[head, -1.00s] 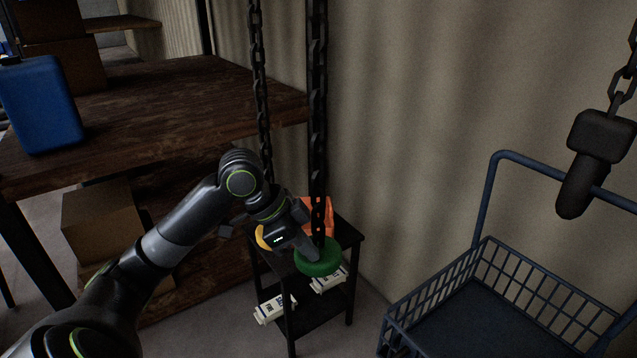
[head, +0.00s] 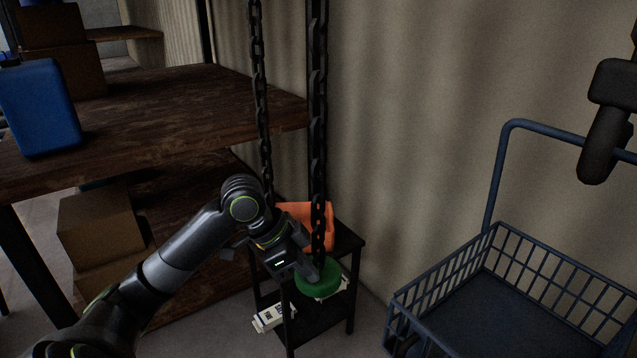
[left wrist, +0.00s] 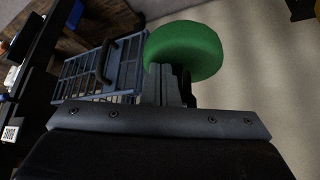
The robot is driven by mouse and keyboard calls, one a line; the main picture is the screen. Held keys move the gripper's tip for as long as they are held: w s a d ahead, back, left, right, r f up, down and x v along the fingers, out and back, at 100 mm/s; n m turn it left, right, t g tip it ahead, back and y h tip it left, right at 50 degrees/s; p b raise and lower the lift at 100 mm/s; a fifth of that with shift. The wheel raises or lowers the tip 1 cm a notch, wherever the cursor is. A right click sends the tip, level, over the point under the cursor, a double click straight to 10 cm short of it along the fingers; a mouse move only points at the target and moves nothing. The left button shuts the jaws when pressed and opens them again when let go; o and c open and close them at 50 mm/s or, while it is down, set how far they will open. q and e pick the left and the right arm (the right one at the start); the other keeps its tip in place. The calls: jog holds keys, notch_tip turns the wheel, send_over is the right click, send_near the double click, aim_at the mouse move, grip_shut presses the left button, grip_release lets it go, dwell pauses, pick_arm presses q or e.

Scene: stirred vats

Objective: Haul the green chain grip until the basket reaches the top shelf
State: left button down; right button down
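The green chain grip (head: 318,281) is a thick ring at the lower end of a dark hanging chain (head: 318,130), low by a small black stand. My left gripper (head: 306,268) is shut on its near side; in the left wrist view the fingers (left wrist: 170,84) meet the rim of the green grip (left wrist: 190,48). The blue wire basket (head: 398,300) hangs at the right under a dark hook (head: 608,120); it also shows in the left wrist view (left wrist: 72,84). A dark wooden shelf (head: 180,112) is at the left. My right gripper is out of view.
The black stand (head: 350,243) holds an orange item (head: 326,222), with white cartons (head: 268,319) lower down. A second chain (head: 262,100) hangs beside the first. A blue canister (head: 40,105) and boxes (head: 98,225) are on the shelving. A corrugated wall (head: 430,110) is behind.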

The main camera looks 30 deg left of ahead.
aim_at(301, 282)
pick_arm(q)
jog(key=shift+f+b, duration=1.45)
jog(key=shift+f, duration=1.25)
notch_tip(301, 282, up, 7)
jog(key=p, duration=0.6)
jog(key=shift+f+p, duration=0.2)
jog(key=shift+p, duration=0.1)
jog(key=shift+r, duration=2.4)
